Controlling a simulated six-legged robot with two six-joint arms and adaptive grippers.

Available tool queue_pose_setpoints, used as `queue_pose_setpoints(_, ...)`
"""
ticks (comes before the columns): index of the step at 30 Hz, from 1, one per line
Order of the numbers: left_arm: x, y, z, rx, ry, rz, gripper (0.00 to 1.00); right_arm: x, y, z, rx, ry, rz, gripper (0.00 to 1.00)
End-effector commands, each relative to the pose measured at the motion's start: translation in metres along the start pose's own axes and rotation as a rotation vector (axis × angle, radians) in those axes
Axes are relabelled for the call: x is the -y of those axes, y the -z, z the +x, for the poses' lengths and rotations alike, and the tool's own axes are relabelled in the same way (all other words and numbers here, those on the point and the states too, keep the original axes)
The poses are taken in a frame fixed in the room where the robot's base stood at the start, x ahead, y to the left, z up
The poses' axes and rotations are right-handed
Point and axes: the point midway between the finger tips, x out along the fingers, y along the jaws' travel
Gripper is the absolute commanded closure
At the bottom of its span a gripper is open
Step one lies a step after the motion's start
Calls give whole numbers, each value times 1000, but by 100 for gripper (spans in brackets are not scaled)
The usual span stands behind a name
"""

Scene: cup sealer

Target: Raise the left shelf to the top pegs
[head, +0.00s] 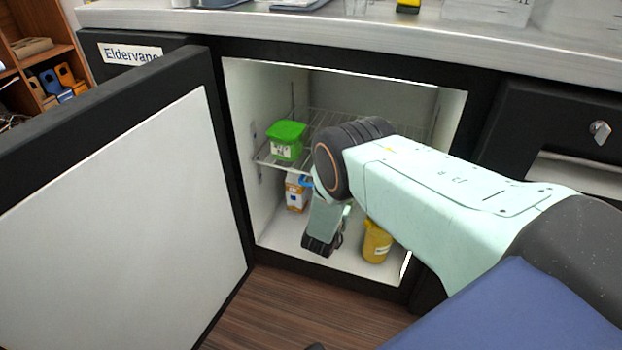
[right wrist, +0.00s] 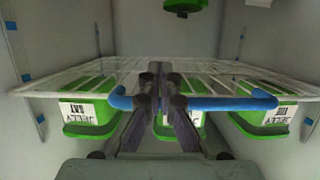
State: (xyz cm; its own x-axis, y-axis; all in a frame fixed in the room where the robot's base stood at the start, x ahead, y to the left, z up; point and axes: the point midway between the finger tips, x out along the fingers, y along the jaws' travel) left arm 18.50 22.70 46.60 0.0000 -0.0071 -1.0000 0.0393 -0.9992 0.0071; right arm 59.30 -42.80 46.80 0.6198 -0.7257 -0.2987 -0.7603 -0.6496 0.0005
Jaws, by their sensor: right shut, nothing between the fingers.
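The wire shelf (head: 266,156) spans the open cabinet with a green-lidded tub (head: 287,141) on its left side. In the right wrist view the shelf (right wrist: 75,80) runs across the picture with green tubs (right wrist: 90,108) (right wrist: 265,118) against it; their labels appear upside down. A blue bar (right wrist: 225,103) runs along the shelf's near edge, broken up by my right gripper (right wrist: 163,85). Its fingers are shut with nothing between them and overlap the bar; contact is unclear. In the head view my right arm reaches into the cabinet and hides the gripper. My left gripper is not in view.
The cabinet door (head: 120,200) stands open at left. Below the shelf are an orange-and-white carton (head: 296,193) and a yellow jar (head: 376,243) on the cabinet floor. Blue marks (right wrist: 27,77) (right wrist: 308,121) show on the side walls. A steel counter (head: 300,32) runs overhead.

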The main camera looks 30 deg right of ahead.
Motion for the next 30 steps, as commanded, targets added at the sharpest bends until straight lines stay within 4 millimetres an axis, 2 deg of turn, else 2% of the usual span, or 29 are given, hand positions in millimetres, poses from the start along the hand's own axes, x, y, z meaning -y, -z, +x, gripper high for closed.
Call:
queue_pose_setpoints(10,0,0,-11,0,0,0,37,1,18,-3,-13,-1,5,100)
queue_pose_setpoints(30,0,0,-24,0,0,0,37,3,37,-7,-18,1,9,100)
